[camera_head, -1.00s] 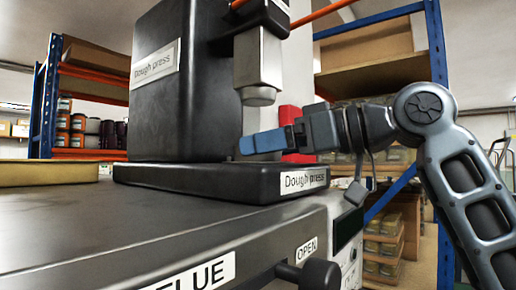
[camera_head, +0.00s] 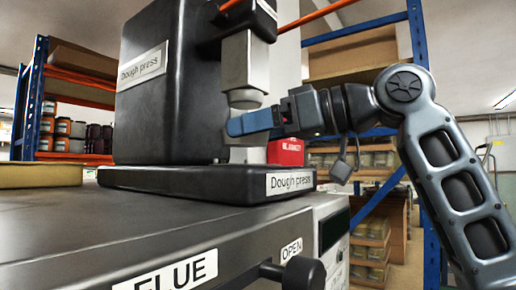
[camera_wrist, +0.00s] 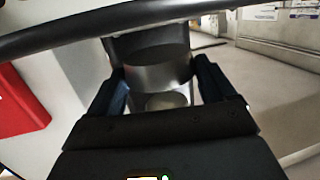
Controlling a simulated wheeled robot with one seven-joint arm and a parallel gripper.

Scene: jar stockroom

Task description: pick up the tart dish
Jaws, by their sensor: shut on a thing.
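My gripper (camera_head: 234,126) reaches in from the right in the head view. Its blue fingers are just below the metal ram (camera_head: 246,70) of the dough press (camera_head: 155,115) and clear above its black base. In the wrist view, my fingers stand apart around a round grey metal thing (camera_wrist: 157,76), which I take for the tart dish. My gripper is shut on it. In the head view the fingers hide the dish, so its tilt cannot be told.
The press stands on a dark metal counter (camera_head: 75,225) with a knob (camera_head: 303,273) at its front. A yellowish round thing (camera_head: 40,176) lies at the left. A red box (camera_head: 286,151) is behind my gripper. Shelving (camera_head: 417,50) stands behind. Free space lies above the left counter.

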